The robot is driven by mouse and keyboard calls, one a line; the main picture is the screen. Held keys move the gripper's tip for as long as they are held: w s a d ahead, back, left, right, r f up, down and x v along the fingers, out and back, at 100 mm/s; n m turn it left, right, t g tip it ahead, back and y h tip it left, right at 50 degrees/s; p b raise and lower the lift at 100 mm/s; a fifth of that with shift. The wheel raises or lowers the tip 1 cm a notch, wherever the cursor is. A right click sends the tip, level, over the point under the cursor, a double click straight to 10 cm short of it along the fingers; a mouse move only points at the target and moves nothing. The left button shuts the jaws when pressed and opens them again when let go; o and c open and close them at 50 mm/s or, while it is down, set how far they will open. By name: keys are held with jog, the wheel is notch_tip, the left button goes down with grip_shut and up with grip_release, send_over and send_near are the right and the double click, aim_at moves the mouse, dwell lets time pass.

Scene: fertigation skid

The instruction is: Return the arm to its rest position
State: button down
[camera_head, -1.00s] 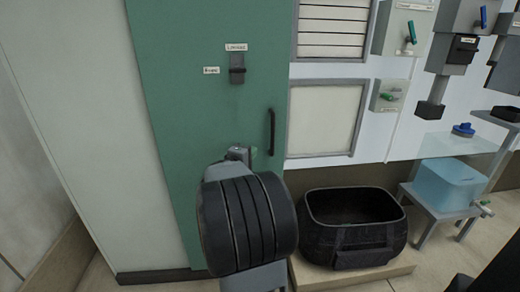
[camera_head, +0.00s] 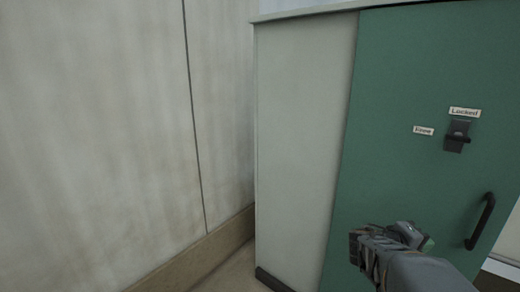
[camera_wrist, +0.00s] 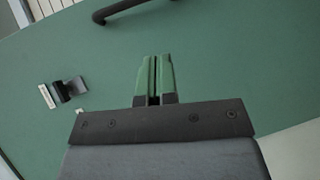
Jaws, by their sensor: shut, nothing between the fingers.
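My gripper (camera_wrist: 154,80) shows in the wrist view with its two green-padded fingers together and nothing between them. Behind it is the green cabinet door (camera_wrist: 225,65). In the head view my arm comes in from the lower right, in front of the green door (camera_head: 410,130). The fingertips are hardly visible there.
The door carries a dark latch (camera_head: 457,136) under a label reading "Locked", and a black handle (camera_head: 481,222) close to the right of my arm. The latch also shows in the wrist view (camera_wrist: 70,88). A pale wall (camera_head: 100,130) stands on the left.

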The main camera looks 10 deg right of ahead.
jog(key=s+a+r+y+p, duration=0.1)
jog(key=a+r+y+p, duration=0.4)
jog(key=a+p, duration=0.2)
jog(key=s+a+r+t+y+p, duration=0.1)
jog(key=a+r+y+p, duration=0.4)
jog(key=a, duration=0.7)
jog(key=s+a+r+t+y+p, duration=0.1)
jog(key=s+a+r+y+p, duration=0.1)
jog(key=a+r+y+p, duration=0.3)
jog(key=a+p, duration=0.4)
jog(key=a, duration=0.1)
jog(key=shift+r+y, duration=0.15)
jog(key=shift+y, duration=0.25)
jog(key=shift+s+d, duration=0.1)
jog(key=shift+d, duration=0.1)
